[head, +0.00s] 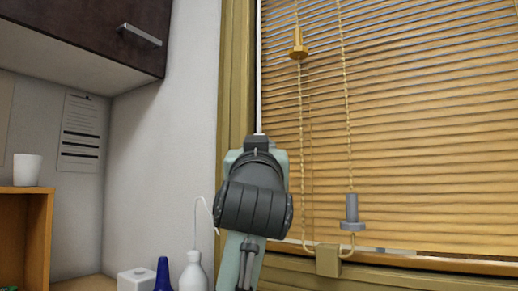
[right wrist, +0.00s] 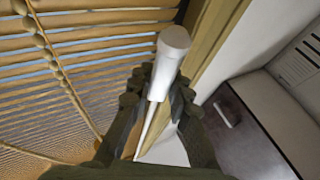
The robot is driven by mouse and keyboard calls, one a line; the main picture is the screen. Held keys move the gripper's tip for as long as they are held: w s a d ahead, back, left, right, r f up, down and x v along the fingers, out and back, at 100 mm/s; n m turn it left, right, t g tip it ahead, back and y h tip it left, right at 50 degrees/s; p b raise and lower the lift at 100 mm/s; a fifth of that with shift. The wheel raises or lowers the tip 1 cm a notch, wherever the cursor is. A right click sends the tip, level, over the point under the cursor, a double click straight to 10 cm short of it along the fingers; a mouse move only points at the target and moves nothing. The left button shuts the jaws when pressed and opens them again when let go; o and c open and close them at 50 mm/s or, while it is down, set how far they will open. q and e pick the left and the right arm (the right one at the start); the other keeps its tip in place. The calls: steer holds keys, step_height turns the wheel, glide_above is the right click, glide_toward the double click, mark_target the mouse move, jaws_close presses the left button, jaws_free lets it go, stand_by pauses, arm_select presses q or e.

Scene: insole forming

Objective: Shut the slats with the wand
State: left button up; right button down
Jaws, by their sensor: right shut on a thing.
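The blind's wooden slats (head: 400,130) fill the window in the head view. They look nearly edge to edge there, with thin dark lines between them. In the right wrist view the slats (right wrist: 110,45) show narrow bluish gaps. The white wand (head: 259,65) hangs along the left side of the blind. My right gripper (head: 258,142) is at its lower part. The right wrist view shows the wand's thick white end (right wrist: 172,45) between the fingers of my right gripper (right wrist: 160,92), which is shut on it. My left gripper is out of view.
A beaded cord (head: 347,110) with a grey weight (head: 351,210) and an orange tassel (head: 298,44) hang right of my gripper. A white bottle (head: 194,272) and blue bottle (head: 162,275) stand at lower left. A dark cabinet (head: 90,35) hangs upper left.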

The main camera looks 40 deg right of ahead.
steer(key=c, duration=1.4)
jaws_free()
steer(key=v, duration=0.7)
steer(key=shift+s+a, duration=0.15)
steer(key=shift+s, duration=0.1)
steer(key=shift+f, duration=0.1)
